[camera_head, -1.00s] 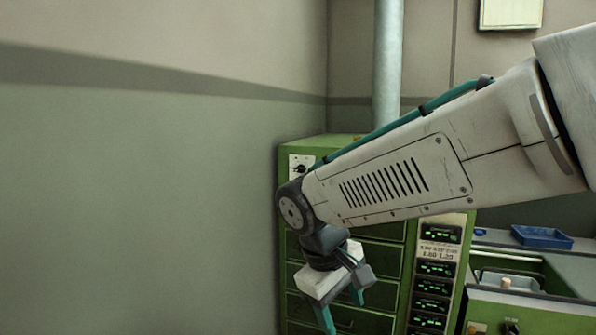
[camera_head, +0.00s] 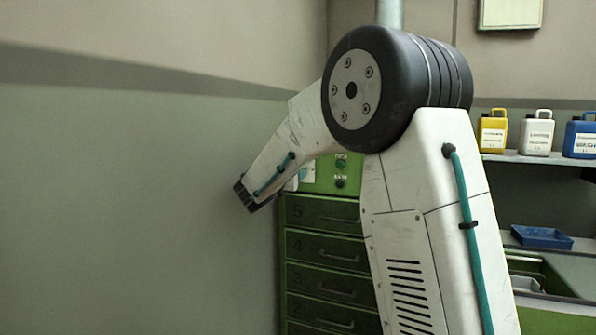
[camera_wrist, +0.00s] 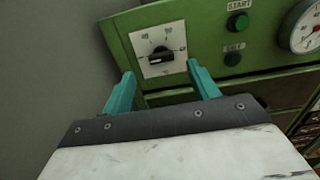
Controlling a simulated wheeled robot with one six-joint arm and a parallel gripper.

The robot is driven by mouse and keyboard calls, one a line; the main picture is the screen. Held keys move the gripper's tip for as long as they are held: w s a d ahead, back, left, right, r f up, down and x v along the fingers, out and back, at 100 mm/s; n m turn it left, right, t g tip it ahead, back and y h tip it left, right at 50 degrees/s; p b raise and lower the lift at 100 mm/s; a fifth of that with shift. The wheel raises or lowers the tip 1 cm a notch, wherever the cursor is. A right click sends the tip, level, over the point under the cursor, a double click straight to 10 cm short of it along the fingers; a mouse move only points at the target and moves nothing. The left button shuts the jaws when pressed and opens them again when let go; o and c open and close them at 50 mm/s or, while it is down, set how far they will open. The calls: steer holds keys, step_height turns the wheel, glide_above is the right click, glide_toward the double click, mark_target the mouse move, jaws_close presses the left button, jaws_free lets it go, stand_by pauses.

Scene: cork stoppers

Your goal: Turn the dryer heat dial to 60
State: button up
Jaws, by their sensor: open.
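The heat dial (camera_wrist: 161,58) is a black knob on a white square plate (camera_wrist: 148,71) at the left end of the green dryer panel (camera_wrist: 205,48) in the wrist view. Small numbers ring the knob; they are too blurred to read surely, and I cannot tell its exact setting. My gripper (camera_wrist: 160,68) is open, with its two teal fingers apart on the left and right of the knob in the picture. I see no contact with the knob. In the head view my arm hides the gripper and most of the dial area.
Drawers (camera_head: 325,250) lie below the panel. A grey wall (camera_head: 140,200) stands close on the left.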

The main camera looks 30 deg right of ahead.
steer(key=x, duration=0.6)
steer(key=shift+w+d, duration=0.2)
steer(key=shift+d, duration=0.1)
steer(key=c, duration=1)
